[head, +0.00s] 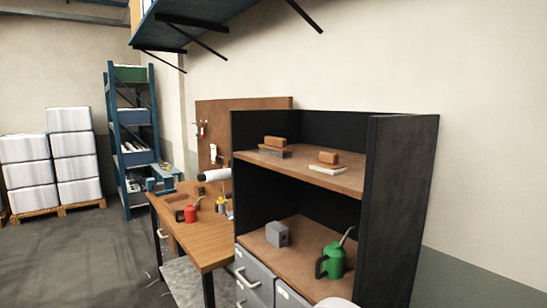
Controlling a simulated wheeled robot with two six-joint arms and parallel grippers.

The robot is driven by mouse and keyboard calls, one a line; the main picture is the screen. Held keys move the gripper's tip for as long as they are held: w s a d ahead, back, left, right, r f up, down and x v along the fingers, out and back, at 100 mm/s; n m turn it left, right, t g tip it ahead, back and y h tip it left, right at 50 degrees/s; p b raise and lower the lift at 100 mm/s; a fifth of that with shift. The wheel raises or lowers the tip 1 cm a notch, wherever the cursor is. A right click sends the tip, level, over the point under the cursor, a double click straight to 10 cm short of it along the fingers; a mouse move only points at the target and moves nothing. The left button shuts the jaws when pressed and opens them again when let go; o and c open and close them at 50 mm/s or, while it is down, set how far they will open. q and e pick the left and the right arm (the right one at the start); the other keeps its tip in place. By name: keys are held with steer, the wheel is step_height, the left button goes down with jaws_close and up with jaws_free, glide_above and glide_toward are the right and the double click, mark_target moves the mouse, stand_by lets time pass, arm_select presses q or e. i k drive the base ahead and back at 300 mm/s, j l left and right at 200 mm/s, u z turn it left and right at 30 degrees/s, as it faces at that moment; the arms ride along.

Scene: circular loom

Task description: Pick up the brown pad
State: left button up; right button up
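Two brown block-shaped items lie on the upper wooden shelf (300,171) of the black cabinet (400,200). The left brown block (275,142) sits on a dark grey base. The right brown block (328,157) sits on a flat whitish piece. I cannot tell which of them is the brown pad. Neither of my grippers is in view.
On the lower shelf stand a grey block (277,234) and a green oil can (334,261), above grey drawers (255,275). Left of the cabinet is a wooden workbench (205,240) with a red can (187,214). Open floor (75,260) lies at left.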

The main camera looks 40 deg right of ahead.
mark_target(327, 162)
steer(key=i+z, duration=0.35)
steer(key=i+j+z, duration=0.3)
steer(key=i, duration=0.15)
steer(key=i+j+z, duration=0.2)
steer(key=i+z, duration=0.15)
